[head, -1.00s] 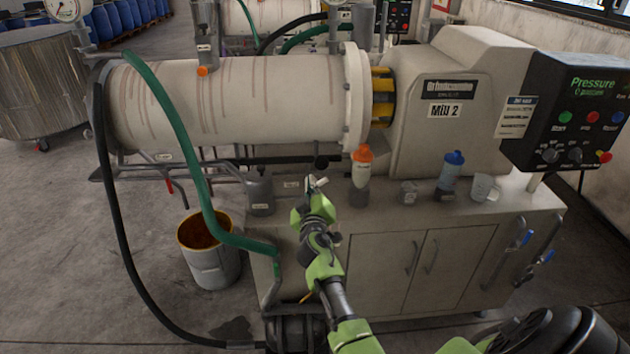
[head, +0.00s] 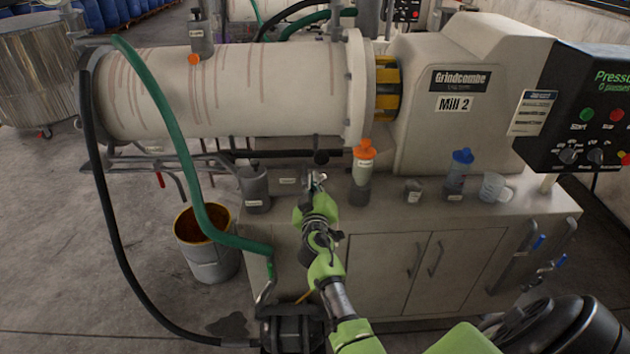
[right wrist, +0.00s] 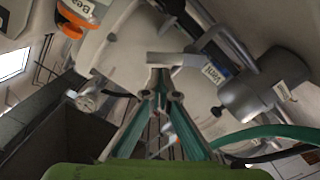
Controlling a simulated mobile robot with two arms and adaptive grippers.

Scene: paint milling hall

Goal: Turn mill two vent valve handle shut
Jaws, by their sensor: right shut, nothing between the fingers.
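Mill 2 (head: 230,95) is a pale drum lying along a bench cabinet, with its name on the housing at right. My right gripper (head: 316,182) is at the bench's back edge, below the drum, fingers shut and empty. In the right wrist view its closed tips (right wrist: 165,62) are beside a short grey bar (right wrist: 196,62), apparently the valve handle; I cannot tell if they touch. A label that seems to read Vent (right wrist: 215,73) is just right of the bar. In the head view the gripper hides most of this spot. My left gripper is not in view.
On the bench stand a grey canister (head: 254,192), an orange-capped bottle (head: 362,185), a small jar (head: 413,191), a blue-capped bottle (head: 457,180) and a clear jug (head: 493,188). A green hose (head: 180,150) hangs at left above a bucket (head: 208,255).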

